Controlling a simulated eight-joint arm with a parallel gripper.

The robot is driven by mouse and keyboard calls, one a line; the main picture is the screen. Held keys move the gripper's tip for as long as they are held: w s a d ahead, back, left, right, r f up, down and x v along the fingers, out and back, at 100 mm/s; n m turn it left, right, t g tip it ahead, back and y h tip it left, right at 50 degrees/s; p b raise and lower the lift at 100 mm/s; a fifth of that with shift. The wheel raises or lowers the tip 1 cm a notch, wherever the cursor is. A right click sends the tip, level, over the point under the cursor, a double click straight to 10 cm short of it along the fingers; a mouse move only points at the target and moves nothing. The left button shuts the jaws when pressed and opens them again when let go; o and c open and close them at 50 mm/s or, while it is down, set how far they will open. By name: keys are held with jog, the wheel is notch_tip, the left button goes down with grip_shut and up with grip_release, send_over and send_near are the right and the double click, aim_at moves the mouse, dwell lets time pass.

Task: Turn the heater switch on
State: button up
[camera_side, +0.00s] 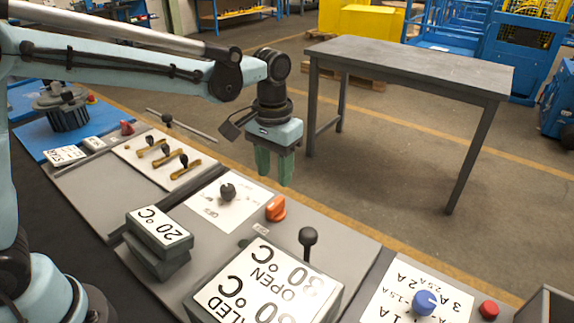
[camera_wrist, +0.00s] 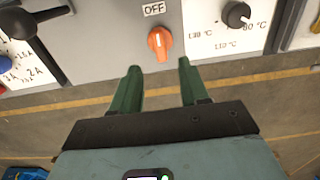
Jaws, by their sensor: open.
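In the wrist view my gripper's fingertips (camera_wrist: 159,68) are spread on both sides of the knob's line, apart from the knob.
A black dial (camera_side: 227,191) on a white temperature plate is left of the orange knob. A black ball-topped lever (camera_side: 308,240) stands to its right. A large display box (camera_side: 262,290) and a 20 °C display (camera_side: 160,232) rise nearer. A grey table (camera_side: 410,68) stands behind.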

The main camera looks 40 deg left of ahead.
aim_at(275, 202)
notch_tip(275, 202, down, 8)
jog(key=shift+r, duration=0.25)
jog(key=shift+c, duration=0.4)
grip_shut()
